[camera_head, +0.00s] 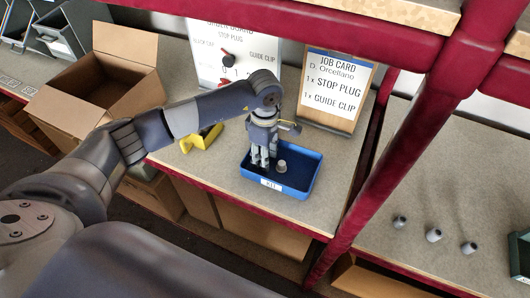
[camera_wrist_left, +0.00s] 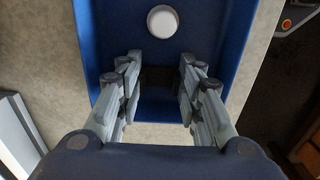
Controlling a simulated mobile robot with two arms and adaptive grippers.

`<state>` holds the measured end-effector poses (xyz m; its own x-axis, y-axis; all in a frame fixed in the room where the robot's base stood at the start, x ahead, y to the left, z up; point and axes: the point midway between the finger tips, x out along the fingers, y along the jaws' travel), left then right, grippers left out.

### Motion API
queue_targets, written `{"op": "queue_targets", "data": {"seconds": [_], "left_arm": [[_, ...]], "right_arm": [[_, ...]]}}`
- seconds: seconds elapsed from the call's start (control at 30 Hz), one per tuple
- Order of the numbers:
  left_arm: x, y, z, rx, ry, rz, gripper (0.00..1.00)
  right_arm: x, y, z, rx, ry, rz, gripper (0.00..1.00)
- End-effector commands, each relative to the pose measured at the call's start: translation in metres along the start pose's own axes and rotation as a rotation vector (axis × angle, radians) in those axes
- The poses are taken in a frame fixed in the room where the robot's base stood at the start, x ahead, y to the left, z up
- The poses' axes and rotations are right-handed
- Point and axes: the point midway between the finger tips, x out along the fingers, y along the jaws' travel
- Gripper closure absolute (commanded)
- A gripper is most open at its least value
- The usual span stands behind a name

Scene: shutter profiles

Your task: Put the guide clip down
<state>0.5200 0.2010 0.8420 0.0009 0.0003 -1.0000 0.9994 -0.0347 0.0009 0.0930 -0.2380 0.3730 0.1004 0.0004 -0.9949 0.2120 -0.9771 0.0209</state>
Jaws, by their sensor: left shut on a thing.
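My left gripper (camera_head: 263,163) reaches down into the blue tray (camera_head: 291,191) with the white "KIT" label. In the left wrist view the gripper (camera_wrist_left: 159,82) is shut on a dark piece between its fingertips, which I take for the guide clip (camera_wrist_left: 158,79). The fingers hide most of it, and I cannot tell whether it touches the tray floor. A grey stop plug (camera_head: 281,166) stands in the tray, just right of the fingers; its pale round top (camera_wrist_left: 162,21) shows in the left wrist view, apart from them. My right gripper is not in view.
A job card (camera_head: 336,88) on a wooden stand and a white board (camera_head: 233,50) stand behind the tray. A yellow object (camera_head: 202,139) lies left of it. An open cardboard box (camera_head: 98,85) is farther left.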

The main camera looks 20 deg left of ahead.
Motion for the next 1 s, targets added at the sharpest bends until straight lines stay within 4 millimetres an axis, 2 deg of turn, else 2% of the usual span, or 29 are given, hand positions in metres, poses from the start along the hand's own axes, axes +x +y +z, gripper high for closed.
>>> {"op": "queue_targets", "data": {"seconds": [0.27, 0.3, 0.37, 0.77, 0.87, 1.0], "left_arm": [[0.003, 0.001, 0.0, 0.0, 0.0, 0.001, 0.74], [0.002, 0.001, 0.0, 0.0, 0.0, 0.001, 0.59], [0.002, 0.001, 0.0, 0.0, 0.0, 0.001, 0.46], [-0.002, 0.001, 0.0, 0.0, 0.0, 0.001, 0.46], [-0.01, 0.002, 0.0, 0.0, 0.0, 0.005, 0.46], [-0.037, 0.002, 0.0, 0.001, 0.0, 0.008, 0.46]], "right_arm": [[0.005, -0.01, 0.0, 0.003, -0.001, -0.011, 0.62], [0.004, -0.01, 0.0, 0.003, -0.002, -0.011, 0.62], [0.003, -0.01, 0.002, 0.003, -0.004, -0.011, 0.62], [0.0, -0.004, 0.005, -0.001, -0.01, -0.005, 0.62], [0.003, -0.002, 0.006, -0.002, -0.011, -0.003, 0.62], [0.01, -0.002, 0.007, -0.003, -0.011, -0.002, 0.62]]}}
